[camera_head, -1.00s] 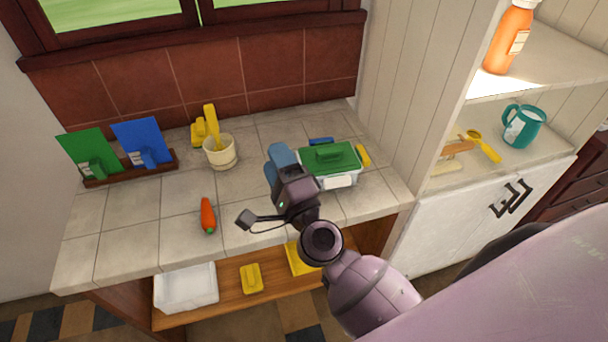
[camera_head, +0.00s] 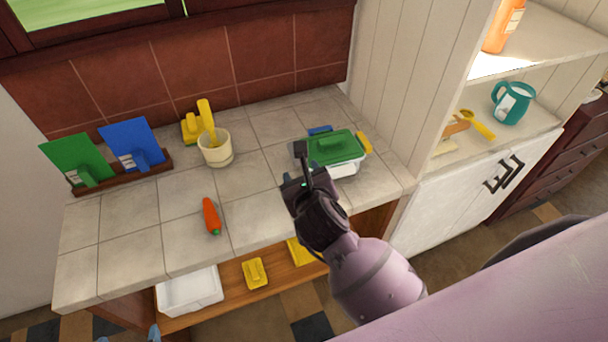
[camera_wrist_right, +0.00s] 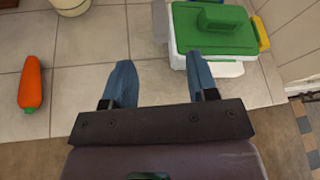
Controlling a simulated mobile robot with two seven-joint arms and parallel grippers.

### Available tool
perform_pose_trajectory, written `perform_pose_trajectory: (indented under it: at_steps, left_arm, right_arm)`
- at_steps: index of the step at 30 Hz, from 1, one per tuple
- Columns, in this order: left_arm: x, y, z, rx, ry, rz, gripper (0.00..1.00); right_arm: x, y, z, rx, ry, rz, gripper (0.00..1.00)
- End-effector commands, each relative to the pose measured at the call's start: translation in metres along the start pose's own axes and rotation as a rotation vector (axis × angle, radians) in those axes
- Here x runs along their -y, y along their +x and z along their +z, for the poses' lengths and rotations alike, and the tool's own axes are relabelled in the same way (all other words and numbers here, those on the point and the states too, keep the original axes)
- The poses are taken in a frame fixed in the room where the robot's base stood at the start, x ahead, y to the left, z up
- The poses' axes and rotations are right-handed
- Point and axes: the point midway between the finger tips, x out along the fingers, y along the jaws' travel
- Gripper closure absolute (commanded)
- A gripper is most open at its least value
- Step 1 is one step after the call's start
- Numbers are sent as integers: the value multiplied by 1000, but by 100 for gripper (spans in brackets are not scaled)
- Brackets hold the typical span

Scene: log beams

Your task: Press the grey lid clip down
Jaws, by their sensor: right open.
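In the right wrist view, a pale flap (camera_wrist_right: 226,69) sticks out at the box's near side. Another pale piece (camera_wrist_right: 160,20) is at its left side. My right gripper (camera_wrist_right: 162,78) is open and empty, just left and near of the box. Blue tips of my left gripper (camera_head: 128,337) barely show at the bottom edge.
A carrot (camera_head: 211,216) lies in the counter's middle. A rack (camera_head: 125,178) with green and blue boards is at the left. A panelled wall (camera_head: 400,90) rises right of the box.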

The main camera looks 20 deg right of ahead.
Motion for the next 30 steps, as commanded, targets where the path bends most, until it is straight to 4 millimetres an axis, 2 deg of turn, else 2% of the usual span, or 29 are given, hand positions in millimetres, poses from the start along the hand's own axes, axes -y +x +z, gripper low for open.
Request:
perform_pose_trajectory:
  at_steps: [12,18,24,30]
  left_arm:
    - [0,0,0,0,0,0,2]
    - [0,1,-1,-1,0,0,2]
    - [0,1,-1,-2,1,0,2]
    - [0,1,-1,-2,1,0,2]
  right_arm:
    - [0,63,1,2,-4,-2,47]
    - [0,87,1,3,-4,-1,47]
    - [0,99,1,3,-3,-1,47]
    - [1,100,1,3,-3,-1,47]
